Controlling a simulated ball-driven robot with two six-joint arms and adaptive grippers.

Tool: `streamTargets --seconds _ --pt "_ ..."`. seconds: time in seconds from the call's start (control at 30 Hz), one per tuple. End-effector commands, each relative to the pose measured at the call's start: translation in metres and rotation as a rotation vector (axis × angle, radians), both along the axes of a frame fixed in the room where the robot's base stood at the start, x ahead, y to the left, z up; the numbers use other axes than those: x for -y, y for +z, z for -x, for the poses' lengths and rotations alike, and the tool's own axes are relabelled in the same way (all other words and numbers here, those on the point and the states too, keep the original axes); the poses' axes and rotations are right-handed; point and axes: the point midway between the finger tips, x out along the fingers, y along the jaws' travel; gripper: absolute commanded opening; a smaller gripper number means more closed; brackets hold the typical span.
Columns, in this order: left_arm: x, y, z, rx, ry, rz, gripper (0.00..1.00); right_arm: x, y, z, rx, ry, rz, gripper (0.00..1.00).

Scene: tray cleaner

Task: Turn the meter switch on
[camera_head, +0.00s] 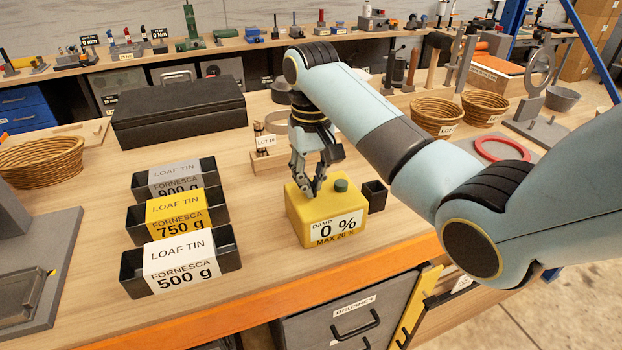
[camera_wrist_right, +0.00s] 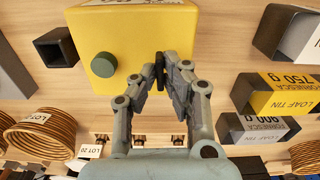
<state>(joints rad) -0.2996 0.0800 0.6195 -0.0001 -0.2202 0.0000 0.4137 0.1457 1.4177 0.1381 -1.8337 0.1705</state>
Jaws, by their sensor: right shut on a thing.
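The yellow meter (camera_head: 297,222) stands on the bench, its front label reading "DAMP 0 %, MAX 20 %". A dark green round knob (camera_head: 341,185) sits on its top; it also shows in the wrist view (camera_wrist_right: 104,64). My right gripper (camera_head: 314,190) reaches down to the meter's top, left of the knob. In the wrist view its fingertips (camera_wrist_right: 170,68) are close together at the meter's edge, shut on the small switch, which they mostly hide. Whether the switch is tilted one way cannot be told. My left gripper is not in view.
A small black open box (camera_head: 374,196) stands just right of the meter. Several labelled loaf tins (camera_head: 226,240) stand to the left. Behind are a "LOT 10" stand (camera_head: 266,160) and a black case (camera_head: 180,115). Bare bench lies between the tins and meter.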

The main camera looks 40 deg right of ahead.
Motion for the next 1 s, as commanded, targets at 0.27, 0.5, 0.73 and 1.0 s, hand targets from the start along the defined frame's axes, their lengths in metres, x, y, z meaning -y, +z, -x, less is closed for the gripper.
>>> streamTargets --seconds 0.27,0.5,0.73,1.0 --pt "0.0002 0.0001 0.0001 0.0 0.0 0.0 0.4 0.0002 0.0004 -0.0003 0.001 -0.054 0.0 0.0" --pt "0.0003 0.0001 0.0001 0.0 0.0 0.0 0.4 0.0002 0.0004 -0.0003 0.001 -0.06 0.0 0.0" --pt "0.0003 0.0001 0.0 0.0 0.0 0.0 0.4 0.0002 0.0004 -0.0003 0.001 -0.059 0.0 0.16" --pt "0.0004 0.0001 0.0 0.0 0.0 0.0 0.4 0.0001 0.0002 -0.0001 0.0 -0.058 0.0 0.31"
